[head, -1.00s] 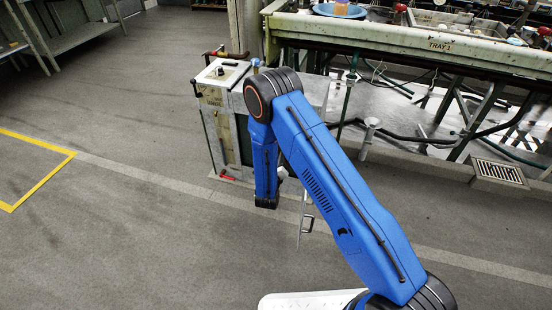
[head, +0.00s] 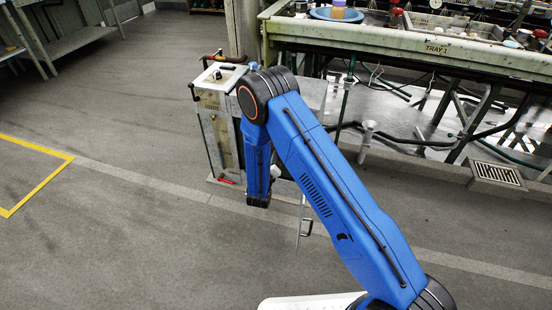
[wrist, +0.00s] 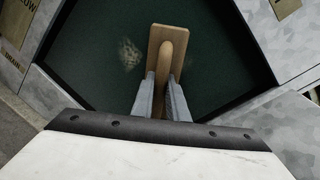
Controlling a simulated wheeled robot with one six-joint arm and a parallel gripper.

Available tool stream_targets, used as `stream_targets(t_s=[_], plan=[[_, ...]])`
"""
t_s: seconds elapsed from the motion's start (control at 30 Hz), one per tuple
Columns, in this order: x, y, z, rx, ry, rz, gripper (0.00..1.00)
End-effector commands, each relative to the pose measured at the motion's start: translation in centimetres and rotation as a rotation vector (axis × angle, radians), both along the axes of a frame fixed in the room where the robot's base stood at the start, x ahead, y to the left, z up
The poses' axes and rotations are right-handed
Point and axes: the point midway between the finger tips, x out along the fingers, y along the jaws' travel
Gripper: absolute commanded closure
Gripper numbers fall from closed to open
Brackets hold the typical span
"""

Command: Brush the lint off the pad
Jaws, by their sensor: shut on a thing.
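In the wrist view my gripper (wrist: 167,92) is shut on the handle of a wooden brush (wrist: 166,36). The brush has a flat tan block and a rounded handle. Beneath it is a dark green pad (wrist: 215,60) set inside a metal frame. A pale, fuzzy patch of lint (wrist: 130,55) lies on the pad, left of the brush and apart from it. I cannot tell whether the brush touches the pad; its underside is hidden. In the head view my arm hides the gripper and brush.
A worn, white-topped cabinet (head: 219,76) stands behind my arm in the head view. A long bench marked TRAY 1 (head: 436,49) runs to the right, with a blue basin (head: 335,15) on it. A floor drain (head: 497,174) lies at right. Open floor is at left.

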Motion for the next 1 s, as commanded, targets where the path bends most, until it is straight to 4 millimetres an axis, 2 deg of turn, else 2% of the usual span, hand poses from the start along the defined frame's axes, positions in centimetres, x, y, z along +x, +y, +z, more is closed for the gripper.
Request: stream_targets(t_s=[1.0], plan=[[1.9, 4.5, 0.0, 0.001, -0.001, 0.002, 1.00]])
